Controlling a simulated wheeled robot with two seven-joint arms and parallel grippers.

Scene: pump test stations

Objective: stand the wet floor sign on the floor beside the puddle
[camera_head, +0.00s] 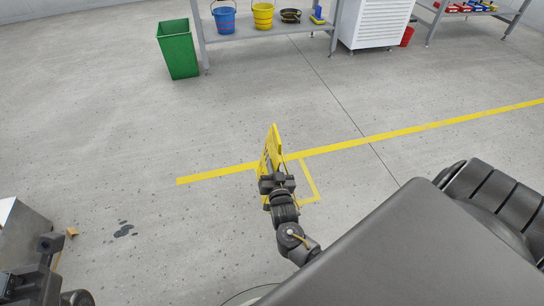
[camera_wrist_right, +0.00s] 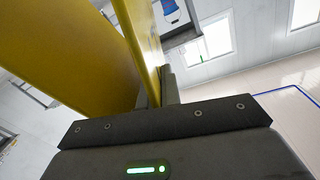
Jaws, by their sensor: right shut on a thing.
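The yellow wet floor sign (camera_head: 273,148) is upright, seen nearly edge-on, in the middle of the head view. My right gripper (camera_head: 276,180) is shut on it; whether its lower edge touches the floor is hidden. In the right wrist view the sign's yellow panels (camera_wrist_right: 75,50) rise from between the fingers (camera_wrist_right: 158,95). The puddle (camera_head: 124,231) is a small dark patch with a few spots on the floor at lower left, well left of the sign. Part of my left arm (camera_head: 48,245) shows at the lower left edge; its jaws cannot be made out.
A yellow floor line (camera_head: 400,131) and marked corner (camera_head: 313,182) run by the sign. A grey box-like unit (camera_head: 22,240) stands left of the puddle, with a small orange-brown object (camera_head: 72,232) between. A green bin (camera_head: 178,50) and shelf (camera_head: 285,28) with buckets stand behind. Floor between sign and puddle is clear.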

